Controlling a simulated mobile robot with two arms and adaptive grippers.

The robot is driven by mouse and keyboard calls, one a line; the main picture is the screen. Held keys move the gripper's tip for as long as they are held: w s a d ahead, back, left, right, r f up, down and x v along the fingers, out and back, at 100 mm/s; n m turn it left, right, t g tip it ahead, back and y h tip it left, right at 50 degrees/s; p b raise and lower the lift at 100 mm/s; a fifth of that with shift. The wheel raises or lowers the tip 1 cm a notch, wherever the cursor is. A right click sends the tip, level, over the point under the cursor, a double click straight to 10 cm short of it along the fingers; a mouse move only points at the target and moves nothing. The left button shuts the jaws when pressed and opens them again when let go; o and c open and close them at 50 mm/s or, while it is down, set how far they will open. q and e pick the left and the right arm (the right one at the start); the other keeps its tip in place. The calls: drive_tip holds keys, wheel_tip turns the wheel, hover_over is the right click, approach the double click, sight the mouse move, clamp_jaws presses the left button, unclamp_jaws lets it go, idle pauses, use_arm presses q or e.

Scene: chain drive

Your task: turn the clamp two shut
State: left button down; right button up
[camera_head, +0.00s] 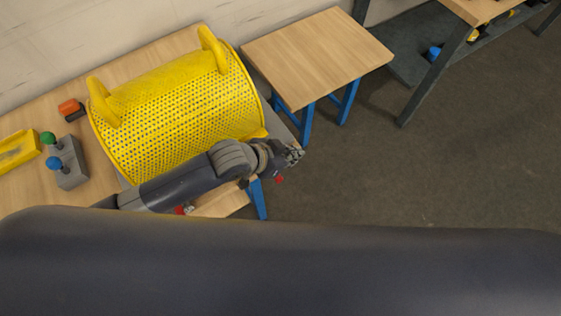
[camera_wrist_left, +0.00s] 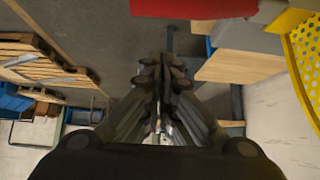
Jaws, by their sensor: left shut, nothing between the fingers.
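A yellow perforated guard (camera_head: 180,115) with two handles lies on the wooden workbench. Small red parts show below it, one (camera_head: 279,180) just under my left gripper and another (camera_head: 182,210) beside my left forearm. They may be clamp handles; I cannot tell which is clamp two. My left gripper (camera_head: 296,155) is at the guard's lower right end, past the bench edge. In the left wrist view its fingers (camera_wrist_left: 163,68) are shut and empty. A red part (camera_wrist_left: 190,8) shows close at the top there, apart from the fingertips. My right gripper is not in view.
A grey box with a green knob (camera_head: 48,138) and a blue knob (camera_head: 54,162) stands left of the guard, near an orange-red block (camera_head: 69,106) and a yellow tray (camera_head: 18,150). A small wooden table (camera_head: 318,55) stands right. The floor (camera_head: 440,160) beyond is clear.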

use_arm(q)
drive_tip(key=s+a+p, duration=0.1)
drive_tip(key=s+a+f, duration=0.1)
drive_tip(key=a, duration=0.1)
drive_tip(key=shift+s+p, duration=0.1)
drive_tip(key=shift+p, duration=0.3)
drive_tip(key=shift+d, duration=0.1)
